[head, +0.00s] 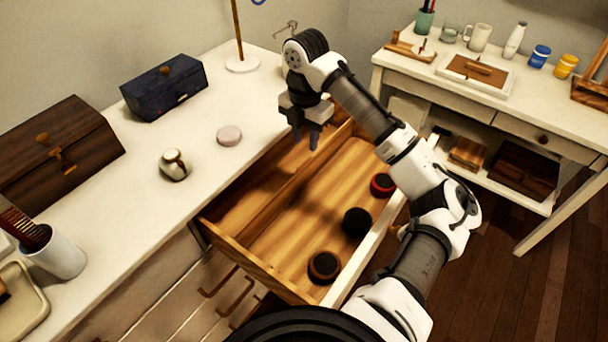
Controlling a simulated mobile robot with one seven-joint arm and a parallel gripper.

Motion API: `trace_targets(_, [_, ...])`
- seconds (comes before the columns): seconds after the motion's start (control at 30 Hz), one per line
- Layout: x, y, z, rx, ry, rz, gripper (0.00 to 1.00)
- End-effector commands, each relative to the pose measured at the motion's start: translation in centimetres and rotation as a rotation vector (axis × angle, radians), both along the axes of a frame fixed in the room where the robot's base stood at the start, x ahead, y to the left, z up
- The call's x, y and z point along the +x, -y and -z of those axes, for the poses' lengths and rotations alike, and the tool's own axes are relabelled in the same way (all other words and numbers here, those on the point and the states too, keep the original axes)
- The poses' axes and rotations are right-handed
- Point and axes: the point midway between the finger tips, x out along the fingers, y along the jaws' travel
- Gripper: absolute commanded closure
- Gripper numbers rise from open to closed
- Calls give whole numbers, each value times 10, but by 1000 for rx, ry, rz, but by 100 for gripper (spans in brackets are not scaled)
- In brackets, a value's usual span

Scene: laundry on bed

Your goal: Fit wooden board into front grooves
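The open drawer (222,237) is light wood and pulled out from the white dresser. A long thin wooden board (284,196) runs lengthwise inside it like a divider, between a narrow rear strip and a wider front part. I cannot make out grooves or how the board's ends sit. My gripper (312,140) points down above the far end of the drawer, near the board's far end. Its dark fingers are small and partly overlapping, so I cannot tell if they are open or hold the board.
Three dark round items (356,222) lie in the drawer's front part. On the dresser top (120,210) stand a brown chest (60,150), a blue-black box (164,88), a small round jar (174,165), a pink disc (229,135) and a white cup (58,255). A white desk (400,65) stands at right.

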Motion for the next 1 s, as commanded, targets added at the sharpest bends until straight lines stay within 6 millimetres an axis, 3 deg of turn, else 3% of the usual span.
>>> trace_targets(0.2, [-1, -1, 36, 3, -2, 0, 69])
trace_targets(0.47, [-2, -1, 52, 1, 0, 0, 69])
trace_targets(0.7, [-5, -2, 87, 0, 0, 2, 69])
trace_targets(1.0, [-5, -3, 97, 0, 3, 0, 69])
